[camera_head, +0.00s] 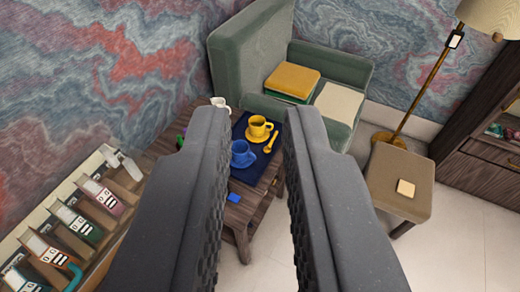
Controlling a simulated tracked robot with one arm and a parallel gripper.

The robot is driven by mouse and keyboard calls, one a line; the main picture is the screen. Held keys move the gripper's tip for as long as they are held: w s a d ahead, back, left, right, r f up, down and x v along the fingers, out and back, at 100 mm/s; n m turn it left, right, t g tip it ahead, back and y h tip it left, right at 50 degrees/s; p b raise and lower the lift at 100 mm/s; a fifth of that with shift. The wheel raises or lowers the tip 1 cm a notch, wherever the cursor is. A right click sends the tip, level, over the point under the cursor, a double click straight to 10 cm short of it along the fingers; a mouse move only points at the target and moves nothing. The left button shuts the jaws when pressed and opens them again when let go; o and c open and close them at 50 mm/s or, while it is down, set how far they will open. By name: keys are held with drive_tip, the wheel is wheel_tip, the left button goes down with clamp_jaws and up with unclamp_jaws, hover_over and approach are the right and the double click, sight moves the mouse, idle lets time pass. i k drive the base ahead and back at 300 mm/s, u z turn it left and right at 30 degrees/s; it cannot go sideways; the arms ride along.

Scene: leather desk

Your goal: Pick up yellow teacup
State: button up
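The yellow teacup (259,128) stands upright on a yellow saucer on a dark blue mat (266,163), on a low wooden table (238,215). A yellow spoon (271,143) lies to its right, and a blue cup (242,154) on a saucer stands just in front of it. My gripper (257,125) is open and empty, with its two dark fingers large in the foreground. The teacup shows in the gap between the fingers, well beyond them. The left finger hides part of the table.
A green armchair (240,62) with folded cloths stands behind the table. A white mug (220,104) and a small blue block (233,198) are on the table. A beige stool (399,180) and brass lamp (438,73) stand right. A shelf of boxes (75,228) is at left.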

sight(259, 132)
drive_tip(key=z, duration=0.85)
drive_tip(key=i, duration=2.05)
drive_tip(key=u, duration=0.1)
